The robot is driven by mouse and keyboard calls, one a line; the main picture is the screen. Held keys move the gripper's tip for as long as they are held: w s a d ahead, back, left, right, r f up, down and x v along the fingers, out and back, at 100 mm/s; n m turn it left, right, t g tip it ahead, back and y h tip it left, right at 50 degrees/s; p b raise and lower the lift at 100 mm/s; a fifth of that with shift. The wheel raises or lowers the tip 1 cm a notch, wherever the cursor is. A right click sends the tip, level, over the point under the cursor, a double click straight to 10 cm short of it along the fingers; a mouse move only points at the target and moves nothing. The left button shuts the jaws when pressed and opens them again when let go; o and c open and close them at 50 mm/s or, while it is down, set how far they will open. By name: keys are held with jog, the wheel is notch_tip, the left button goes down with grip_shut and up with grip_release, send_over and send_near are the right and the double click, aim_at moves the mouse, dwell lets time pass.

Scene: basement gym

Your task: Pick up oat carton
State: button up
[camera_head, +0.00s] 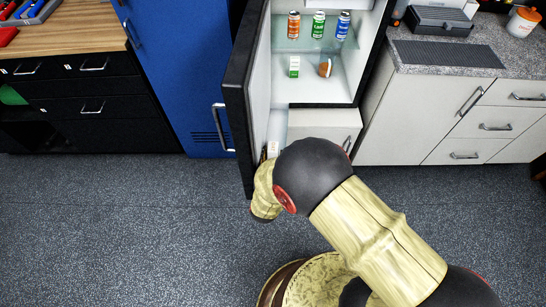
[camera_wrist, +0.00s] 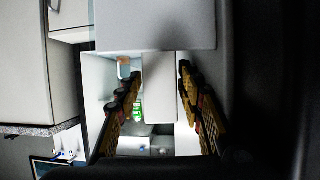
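A small green-and-white carton (camera_head: 294,67), which looks like the oat carton, stands on the lower shelf of the open fridge in the head view. A brown-orange item (camera_head: 325,68) is to its right. My gripper (camera_wrist: 160,72) is open in the wrist view, with its two fingers well apart. A plain pale upright surface shows between and beyond the fingers; I cannot tell what it belongs to. A small green item (camera_wrist: 137,111) shows past the left finger, partly hidden.
The dark fridge door (camera_head: 238,95) stands open at the left of the fridge. Orange, green and blue cans (camera_head: 319,24) stand on the upper shelf. A blue cabinet (camera_head: 185,75) is to the left. A grey counter (camera_head: 450,60) is to the right. The floor in front is clear.

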jog(key=shift+w+d+f, duration=0.1)
jog(key=shift+w+f, duration=0.15)
jog(key=shift+w, duration=0.35)
jog(key=shift+c, duration=0.2)
grip_shut()
